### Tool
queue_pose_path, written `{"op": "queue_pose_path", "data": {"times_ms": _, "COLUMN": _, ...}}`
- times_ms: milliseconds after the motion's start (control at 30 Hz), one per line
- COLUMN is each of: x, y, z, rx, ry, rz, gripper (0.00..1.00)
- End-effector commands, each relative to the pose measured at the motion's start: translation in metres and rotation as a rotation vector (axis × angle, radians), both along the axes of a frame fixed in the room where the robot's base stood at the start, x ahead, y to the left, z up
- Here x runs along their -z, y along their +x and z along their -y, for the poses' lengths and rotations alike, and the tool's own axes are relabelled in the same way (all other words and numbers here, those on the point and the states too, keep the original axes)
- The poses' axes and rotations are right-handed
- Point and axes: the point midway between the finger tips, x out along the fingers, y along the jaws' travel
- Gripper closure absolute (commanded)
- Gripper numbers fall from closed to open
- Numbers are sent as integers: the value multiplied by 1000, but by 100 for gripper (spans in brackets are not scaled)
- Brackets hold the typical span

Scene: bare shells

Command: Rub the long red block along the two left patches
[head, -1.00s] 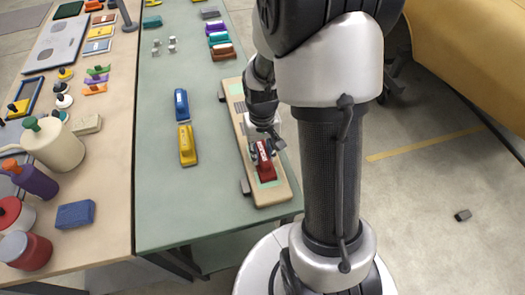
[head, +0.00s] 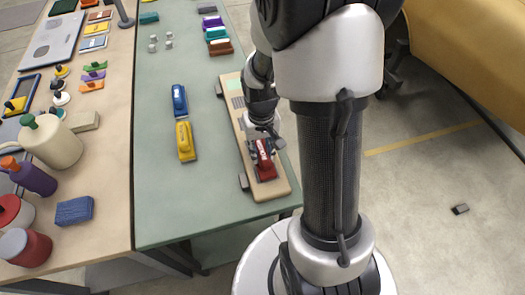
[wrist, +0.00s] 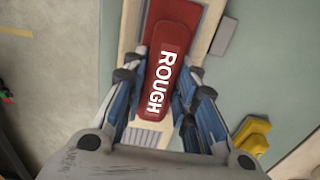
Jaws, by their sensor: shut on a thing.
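The long red block (head: 265,161) is in my gripper (head: 261,140), over the near end of a narrow wooden board (head: 271,192). In the wrist view the block (wrist: 165,70) carries the white word ROUGH, and the fingers (wrist: 158,92) close on both its sides. It lies along the board, seemingly down on it; exact contact is not clear. A light green patch (head: 233,84) and a grey striped patch (head: 238,102) show at the board's far end. A striped patch (wrist: 140,137) shows below the block in the wrist view. Other patches are hidden by the block and gripper.
A blue block (head: 179,100) and a yellow block (head: 185,141) stand on the green table (head: 190,205), left of the board. Dark clamps (head: 243,181) stick out at the board's left edge. Several coloured blocks (head: 217,40) sit farther back.

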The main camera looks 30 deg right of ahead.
Motion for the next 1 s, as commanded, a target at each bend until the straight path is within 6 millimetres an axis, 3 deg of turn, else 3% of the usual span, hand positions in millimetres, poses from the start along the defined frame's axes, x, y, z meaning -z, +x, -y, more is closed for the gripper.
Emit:
{"op": "queue_pose_path", "data": {"times_ms": 367, "x": -1, "y": 17, "z": 5, "rx": 0, "ry": -2, "rz": 8, "gripper": 93}}
{"op": "queue_pose_path", "data": {"times_ms": 1000, "x": 0, "y": -11, "z": -3, "rx": 0, "ry": -1, "rz": 5, "gripper": 93}}
